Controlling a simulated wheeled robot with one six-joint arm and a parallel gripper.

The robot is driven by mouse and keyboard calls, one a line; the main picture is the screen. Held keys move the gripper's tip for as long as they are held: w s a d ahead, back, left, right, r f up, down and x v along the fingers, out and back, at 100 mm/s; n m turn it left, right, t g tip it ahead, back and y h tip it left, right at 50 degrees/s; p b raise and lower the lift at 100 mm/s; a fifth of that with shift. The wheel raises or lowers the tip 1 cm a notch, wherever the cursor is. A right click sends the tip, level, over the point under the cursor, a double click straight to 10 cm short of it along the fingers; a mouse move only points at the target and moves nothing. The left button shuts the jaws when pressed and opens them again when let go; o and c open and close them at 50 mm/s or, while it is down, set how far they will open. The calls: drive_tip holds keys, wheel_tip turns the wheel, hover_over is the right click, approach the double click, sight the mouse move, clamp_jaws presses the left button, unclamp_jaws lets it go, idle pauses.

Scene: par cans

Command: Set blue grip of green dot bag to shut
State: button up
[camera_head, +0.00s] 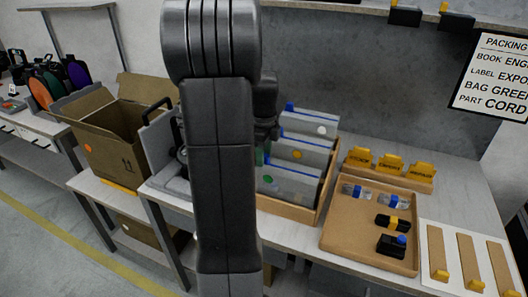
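Several grey bags with blue strips along their tops stand in a wooden tray (323,200) behind my arm. The middle bag (312,158) has an orange dot.
An open cardboard box (110,142) and a grey device (160,145) stand left. A brown tray (345,238) with small packets and black items is right of the bags, near yellow-tagged holders (390,168). A packing sign (497,75) hangs at right.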

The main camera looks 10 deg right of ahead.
wheel_tip(320, 180, up, 14)
idle(0.5)
drive_tip(key=shift+f, duration=0.25)
wheel_tip(320, 180, down, 14)
drive_tip(key=shift+r, duration=0.25)
drive_tip(key=shift+s+d+f, duration=0.15)
drive_tip(key=shift+d, duration=0.15)
drive_tip(key=shift+s+d+b, duration=0.2)
drive_tip(key=shift+s+b, duration=0.05)
drive_tip(key=shift+b, duration=0.05)
drive_tip(key=shift+w+r, duration=0.1)
drive_tip(key=shift+r, duration=0.1)
